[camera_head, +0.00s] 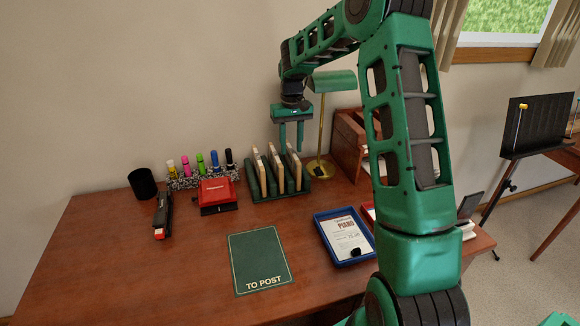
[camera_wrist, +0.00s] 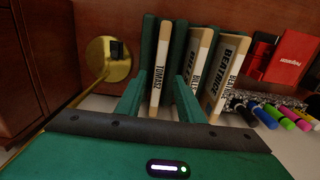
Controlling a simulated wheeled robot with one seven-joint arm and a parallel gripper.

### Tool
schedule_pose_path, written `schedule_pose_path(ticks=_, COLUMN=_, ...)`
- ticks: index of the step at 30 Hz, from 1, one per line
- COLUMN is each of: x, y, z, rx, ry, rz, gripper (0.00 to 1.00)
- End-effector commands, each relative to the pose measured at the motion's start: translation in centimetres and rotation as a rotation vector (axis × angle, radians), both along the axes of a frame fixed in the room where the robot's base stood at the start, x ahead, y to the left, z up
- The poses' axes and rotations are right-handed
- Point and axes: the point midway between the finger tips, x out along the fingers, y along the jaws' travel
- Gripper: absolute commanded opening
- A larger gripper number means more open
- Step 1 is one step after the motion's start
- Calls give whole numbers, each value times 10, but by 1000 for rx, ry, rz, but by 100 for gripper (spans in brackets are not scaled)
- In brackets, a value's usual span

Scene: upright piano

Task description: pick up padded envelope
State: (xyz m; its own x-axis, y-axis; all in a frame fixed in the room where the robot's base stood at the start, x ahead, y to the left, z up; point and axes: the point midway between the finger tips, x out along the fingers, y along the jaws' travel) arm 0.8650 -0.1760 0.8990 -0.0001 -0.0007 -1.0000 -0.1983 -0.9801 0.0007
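Three cream padded envelopes stand upright in a dark green slotted rack (camera_head: 290,195) on the desk. The wrist view shows names on their edges: the TOMASZ envelope (camera_wrist: 161,75), a middle one starting "BIL" (camera_wrist: 196,65) and the BEATRICE envelope (camera_wrist: 226,75). The TOMASZ envelope is the rightmost (camera_head: 293,165) in the head view. My gripper (camera_head: 291,149) is open, pointing down at the rack's right side. In the wrist view its fingers (camera_wrist: 159,97) appear on either side of the TOMASZ envelope. I cannot tell whether they touch it.
A brass lamp (camera_head: 322,130) with a green shade stands close right of the rack. A red hole punch (camera_head: 217,194), markers, a stapler (camera_head: 161,215) and a black cup (camera_head: 143,184) are left. A green "TO POST" mat (camera_head: 259,258) lies clear in front; a blue tray (camera_head: 344,236) is beside it.

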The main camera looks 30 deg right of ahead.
Motion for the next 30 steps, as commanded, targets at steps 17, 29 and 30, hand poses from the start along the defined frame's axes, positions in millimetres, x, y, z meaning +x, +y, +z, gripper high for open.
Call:
schedule_pose_path(ticks=17, x=-3, y=-3, z=-34, rx=0, ry=1, rz=-3, gripper=25)
schedule_pose_path(ticks=29, x=-2, y=-3, z=-33, rx=0, ry=1, rz=-2, gripper=0)
schedule_pose_path(ticks=30, x=-2, y=-3, z=-33, rx=0, ry=0, rz=-2, gripper=0)
